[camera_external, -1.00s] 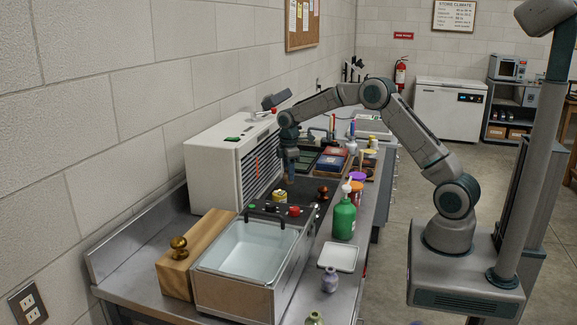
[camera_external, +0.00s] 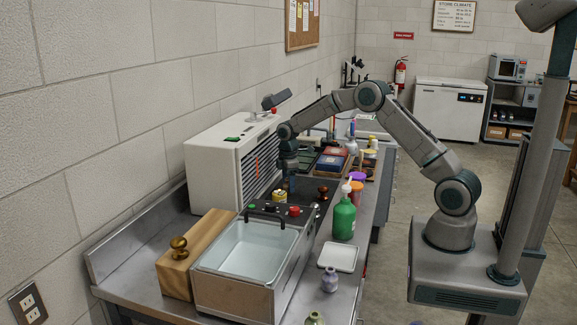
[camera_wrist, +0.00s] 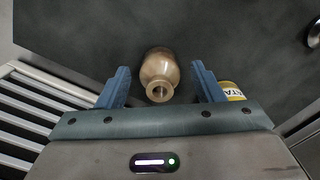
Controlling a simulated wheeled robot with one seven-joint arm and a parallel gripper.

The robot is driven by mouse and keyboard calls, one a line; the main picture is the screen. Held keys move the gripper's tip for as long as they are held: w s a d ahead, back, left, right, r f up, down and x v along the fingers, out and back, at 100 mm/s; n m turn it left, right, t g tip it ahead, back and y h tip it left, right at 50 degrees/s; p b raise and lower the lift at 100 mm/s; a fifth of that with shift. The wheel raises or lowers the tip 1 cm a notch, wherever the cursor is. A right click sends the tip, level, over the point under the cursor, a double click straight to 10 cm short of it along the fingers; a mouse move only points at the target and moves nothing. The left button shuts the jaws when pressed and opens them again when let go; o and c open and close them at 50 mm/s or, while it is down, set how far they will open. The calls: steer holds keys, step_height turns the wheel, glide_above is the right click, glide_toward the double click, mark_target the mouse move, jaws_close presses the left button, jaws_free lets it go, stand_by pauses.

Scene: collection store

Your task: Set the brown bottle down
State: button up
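The brown bottle (camera_wrist: 158,66) shows in the wrist view, its neck towards the camera, over a dark grey surface. My gripper (camera_wrist: 161,84) has one blue finger on each side of it, with a visible gap between each finger and the bottle. The fingers are spread and do not touch it. In the external view my gripper (camera_external: 291,186) points down low over the dark panel (camera_external: 314,190) on the bench. The bottle cannot be made out there. Its base is hidden in the wrist view, so I cannot tell for sure that it rests on the surface.
A yellow labelled jar (camera_wrist: 232,91) is close beside the right finger; it also shows in the external view (camera_external: 279,196). A white louvred cabinet (camera_external: 215,165) stands left. A green pump bottle (camera_external: 344,219) and a tub (camera_external: 205,262) are nearer the camera.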

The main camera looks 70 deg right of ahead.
steer(key=shift+r, duration=0.15)
step_height(320, 180, up, 12)
steer(key=b, duration=0.2)
steer(key=s+a+r+m, duration=0.1)
steer(key=s+a+r, duration=0.4)
steer(key=a, duration=0.1)
steer(key=s+a+r+m+t, duration=0.2)
steer(key=s+a+r, duration=0.3)
steer(key=s+a, duration=0.4)
steer(key=s+a+f+m, duration=0.2)
steer(key=s, duration=0.8)
steer(key=s+a+f+m+t, duration=0.1)
steer(key=s+a+f+m, duration=0.1)
steer(key=s, duration=0.9)
steer(key=shift+a+f+t, duration=0.3)
steer(key=shift+a+f, duration=0.05)
steer(key=shift+a, duration=0.4)
